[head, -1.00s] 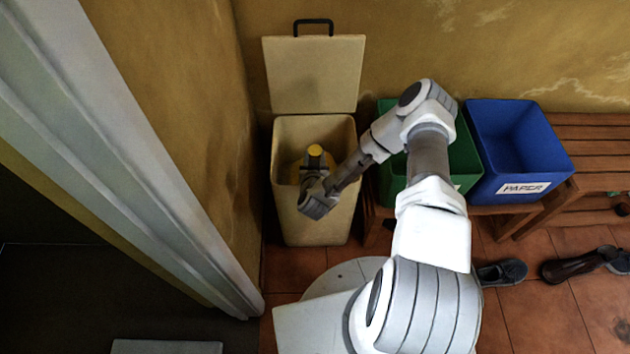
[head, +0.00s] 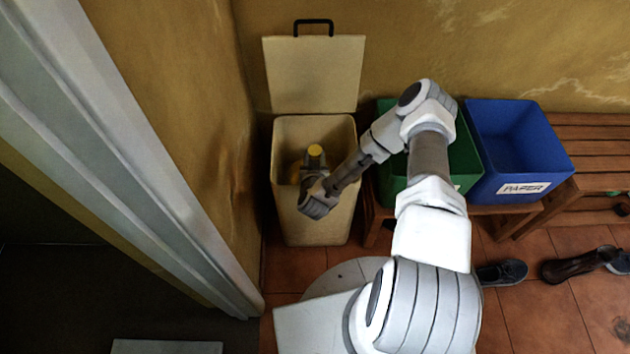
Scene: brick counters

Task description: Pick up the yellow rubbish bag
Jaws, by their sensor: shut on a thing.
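The yellow rubbish bag (head: 315,152) stands inside the open cream bin (head: 288,126). Its bright yellow top and part of its darker yellow side show above my wrist; the rest is hidden by the bin's front wall and my gripper. My gripper (head: 314,180) reaches over the bin's front rim from the right and is shut on the bag. The fingertips are mostly hidden behind my wrist, so the exact grip point does not show clearly.
The bin's lid (head: 313,72) stands up against the wall. A green crate (head: 465,150) and a blue PAPER crate (head: 515,150) stand on a wooden bench (head: 600,160) at right. Shoes (head: 502,272) lie on the tiled floor. A pale door frame (head: 150,170) is at left.

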